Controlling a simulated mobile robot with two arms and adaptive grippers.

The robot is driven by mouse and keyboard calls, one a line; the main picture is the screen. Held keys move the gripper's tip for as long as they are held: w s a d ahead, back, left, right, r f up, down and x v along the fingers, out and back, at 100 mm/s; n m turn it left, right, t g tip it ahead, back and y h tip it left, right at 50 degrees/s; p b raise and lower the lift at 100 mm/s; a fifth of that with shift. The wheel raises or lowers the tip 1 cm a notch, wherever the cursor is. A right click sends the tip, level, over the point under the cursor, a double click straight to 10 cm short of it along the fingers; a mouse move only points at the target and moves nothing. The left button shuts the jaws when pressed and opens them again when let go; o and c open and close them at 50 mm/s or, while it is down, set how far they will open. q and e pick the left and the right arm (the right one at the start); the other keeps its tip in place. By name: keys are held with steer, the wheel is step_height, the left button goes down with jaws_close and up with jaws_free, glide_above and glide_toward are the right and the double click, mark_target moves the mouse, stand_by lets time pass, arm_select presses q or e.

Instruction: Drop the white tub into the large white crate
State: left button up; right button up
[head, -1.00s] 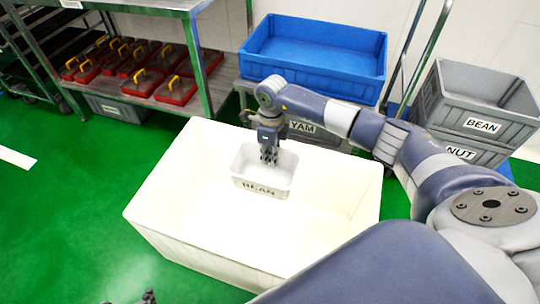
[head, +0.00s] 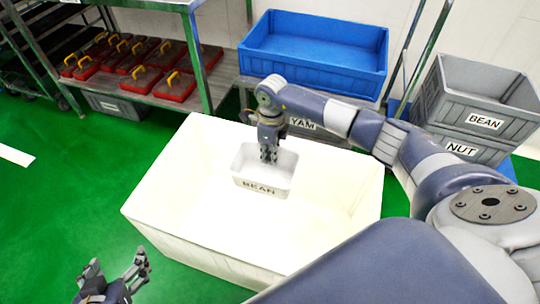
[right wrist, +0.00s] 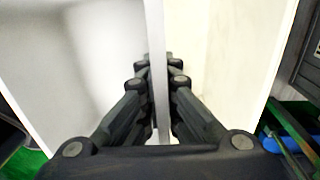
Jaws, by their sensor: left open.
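The white tub (head: 241,181), marked BEAN, hangs upright within the outline of the large white crate (head: 165,222), towards its back wall. I cannot tell how high it is above the crate floor. My right gripper (head: 269,156) is shut on the tub's wall near the rim. The right wrist view shows the thin wall pinched between the fingers (right wrist: 158,62), with the tub's pale inside (right wrist: 75,60) to the left and the cream crate (right wrist: 235,55) to the right. My left gripper (head: 116,266) is open and empty over the floor, left of the crate's front.
A blue crate (head: 318,72) stands on a shelf behind, above a grey crate marked YAM (head: 305,124). Grey crates marked BEAN (head: 455,112) and NUT (head: 435,142) are stacked at the right. A metal rack (head: 198,62) with red yellow-handled items (head: 140,82) stands back left. Green floor (head: 70,190) is clear at left.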

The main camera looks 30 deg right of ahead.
steer(key=o, duration=0.6)
steer(key=r, duration=1.2)
steer(key=shift+w+d, duration=0.25)
steer(key=shift+d, duration=0.05)
